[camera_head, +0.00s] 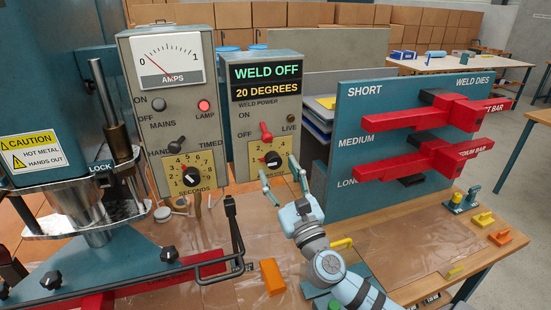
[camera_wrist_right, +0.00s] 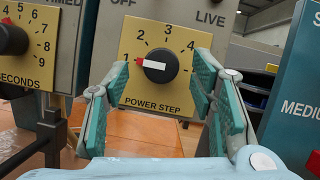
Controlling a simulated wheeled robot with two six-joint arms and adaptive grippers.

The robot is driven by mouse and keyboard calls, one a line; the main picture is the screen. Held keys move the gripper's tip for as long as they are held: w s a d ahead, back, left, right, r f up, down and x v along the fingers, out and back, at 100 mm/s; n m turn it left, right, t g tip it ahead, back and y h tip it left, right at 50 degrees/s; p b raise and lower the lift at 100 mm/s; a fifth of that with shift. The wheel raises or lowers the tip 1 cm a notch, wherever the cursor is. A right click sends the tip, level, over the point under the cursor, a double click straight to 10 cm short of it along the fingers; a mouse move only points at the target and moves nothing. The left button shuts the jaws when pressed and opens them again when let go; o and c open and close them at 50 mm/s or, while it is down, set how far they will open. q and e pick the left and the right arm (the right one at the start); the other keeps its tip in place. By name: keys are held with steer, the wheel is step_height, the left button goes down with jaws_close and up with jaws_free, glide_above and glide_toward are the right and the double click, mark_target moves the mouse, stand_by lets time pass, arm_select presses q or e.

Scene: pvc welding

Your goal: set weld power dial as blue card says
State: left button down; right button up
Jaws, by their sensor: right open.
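The weld power box (camera_head: 266,125) is grey, and its display reads "WELD OFF" and "20 DEGREES". Its black power step dial (camera_head: 273,160) sits on a yellow plate; it also shows in the right wrist view (camera_wrist_right: 161,65). The dial's white pointer with a red tip points left, at 1. My right gripper (camera_head: 279,171) is open in front of the dial. In the right wrist view its fingers stand either side of the dial, apart from it, and hide part of the scale. I cannot make out the blue card. My left gripper is out of view.
A blue weld dies board (camera_head: 400,140) with red bars stands close on the right. Small orange and yellow pieces lie on the bench.

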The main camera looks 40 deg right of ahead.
mark_target(273, 160)
steer(key=shift+x, duration=1)
steer(key=shift+w+d+r, duration=0.1)
steer(key=shift+w+d, duration=0.05)
steer(key=shift+w, duration=0.25)
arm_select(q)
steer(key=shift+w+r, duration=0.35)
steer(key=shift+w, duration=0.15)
arm_select(e)
steer(key=shift+s, duration=0.1)
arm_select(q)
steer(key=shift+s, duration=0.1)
arm_select(e)
steer(key=shift+c, duration=0.6)
steer(key=c, duration=1)
